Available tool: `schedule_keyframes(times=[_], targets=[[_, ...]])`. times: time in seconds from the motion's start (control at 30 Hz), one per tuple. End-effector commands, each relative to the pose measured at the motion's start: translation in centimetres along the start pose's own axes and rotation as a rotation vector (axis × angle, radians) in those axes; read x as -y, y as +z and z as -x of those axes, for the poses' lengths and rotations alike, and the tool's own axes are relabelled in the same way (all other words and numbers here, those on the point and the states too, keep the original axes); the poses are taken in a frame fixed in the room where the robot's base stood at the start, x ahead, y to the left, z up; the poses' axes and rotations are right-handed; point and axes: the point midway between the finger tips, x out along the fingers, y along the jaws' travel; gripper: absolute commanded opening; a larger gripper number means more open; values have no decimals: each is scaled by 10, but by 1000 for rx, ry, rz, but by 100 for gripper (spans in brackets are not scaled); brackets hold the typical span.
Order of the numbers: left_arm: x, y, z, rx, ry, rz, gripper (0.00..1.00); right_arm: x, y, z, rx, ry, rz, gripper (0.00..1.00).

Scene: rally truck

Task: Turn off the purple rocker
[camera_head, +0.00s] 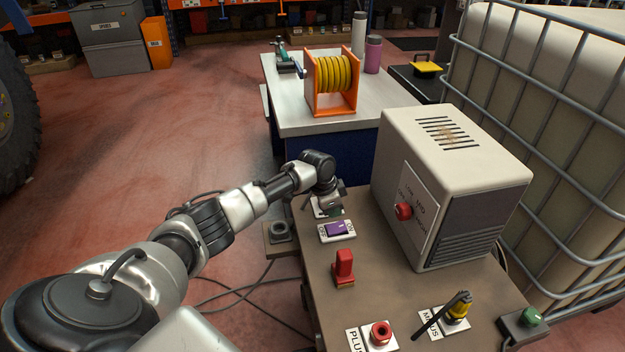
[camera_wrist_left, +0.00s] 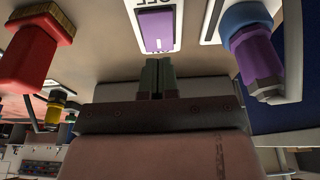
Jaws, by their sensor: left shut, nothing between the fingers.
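The purple rocker (camera_head: 337,229) sits on a white label plate on the brown bench top, just in front of my left gripper. It also shows in the left wrist view (camera_wrist_left: 156,30), at the top centre, with lettering on its plate partly cut off. My left gripper (camera_wrist_left: 157,68) is shut and empty. Its fingertips point toward the rocker, with a small gap seeming to remain; contact is hard to judge. In the head view the left hand (camera_head: 328,198) is over the bench's far left part, and its fingertips are hard to make out. My right gripper is not in view.
A red switch (camera_head: 344,266) stands nearer than the rocker. A purple knob with a blue collar (camera_wrist_left: 256,50) is close on the right in the wrist view. A beige heater-like box (camera_head: 455,175) stands right of the rocker. Red and yellow terminals are at the near edge.

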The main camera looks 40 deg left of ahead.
Motion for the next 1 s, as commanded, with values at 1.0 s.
schedule_keyframes(times=[1.0], targets=[[0, 23, 96, 1, 0, 0, 0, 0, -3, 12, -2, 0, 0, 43]])
